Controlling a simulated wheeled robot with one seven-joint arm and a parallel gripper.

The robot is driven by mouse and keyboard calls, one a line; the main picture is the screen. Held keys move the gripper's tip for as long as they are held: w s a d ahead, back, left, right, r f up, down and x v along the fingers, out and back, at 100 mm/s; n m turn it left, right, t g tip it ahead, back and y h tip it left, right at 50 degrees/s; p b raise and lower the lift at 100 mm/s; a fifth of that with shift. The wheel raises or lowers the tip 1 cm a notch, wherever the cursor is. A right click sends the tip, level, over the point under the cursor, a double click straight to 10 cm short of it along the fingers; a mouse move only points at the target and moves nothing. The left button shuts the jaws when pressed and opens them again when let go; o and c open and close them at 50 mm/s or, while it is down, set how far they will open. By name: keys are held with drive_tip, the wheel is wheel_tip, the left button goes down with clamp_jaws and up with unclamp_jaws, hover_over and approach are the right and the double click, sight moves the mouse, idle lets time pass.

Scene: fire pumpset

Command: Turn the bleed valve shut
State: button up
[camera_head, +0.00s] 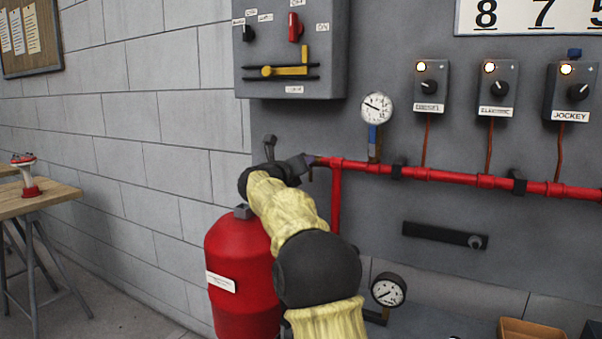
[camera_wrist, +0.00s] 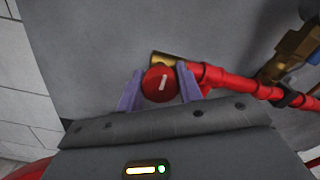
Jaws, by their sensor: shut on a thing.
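The bleed valve shows in the wrist view as a round red knob (camera_wrist: 158,85) with a white mark, in front of a brass fitting (camera_wrist: 163,60) at the end of the red pipe. My gripper (camera_wrist: 159,88) has its two purple-grey fingers on either side of the knob and is shut on it. The white mark is tilted slightly from upright. In the head view my gripper (camera_head: 308,161) is at the left end of the red pipe (camera_head: 440,173), and my wrist and arm hide the knob there.
A red tank (camera_head: 238,270) stands below my arm. A gauge (camera_head: 377,107) sits above the pipe and another gauge (camera_head: 388,290) lower down. A grey control box (camera_head: 292,85) hangs above. Three switch boxes, one labelled JOCKEY (camera_head: 573,92), are at right. A wooden table (camera_head: 35,202) is at left.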

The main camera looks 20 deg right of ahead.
drive_tip(key=shift+f+m, duration=0.25)
drive_tip(key=shift+m, duration=0.15)
drive_tip(key=o, duration=1)
drive_tip(key=shift+r, duration=0.15)
drive_tip(key=shift+a, duration=0.1)
drive_tip(key=v, duration=1.7)
drive_tip(key=shift+s+a+b, duration=0.1)
drive_tip(key=shift+s+b, duration=0.05)
drive_tip(key=shift+b, duration=0.2)
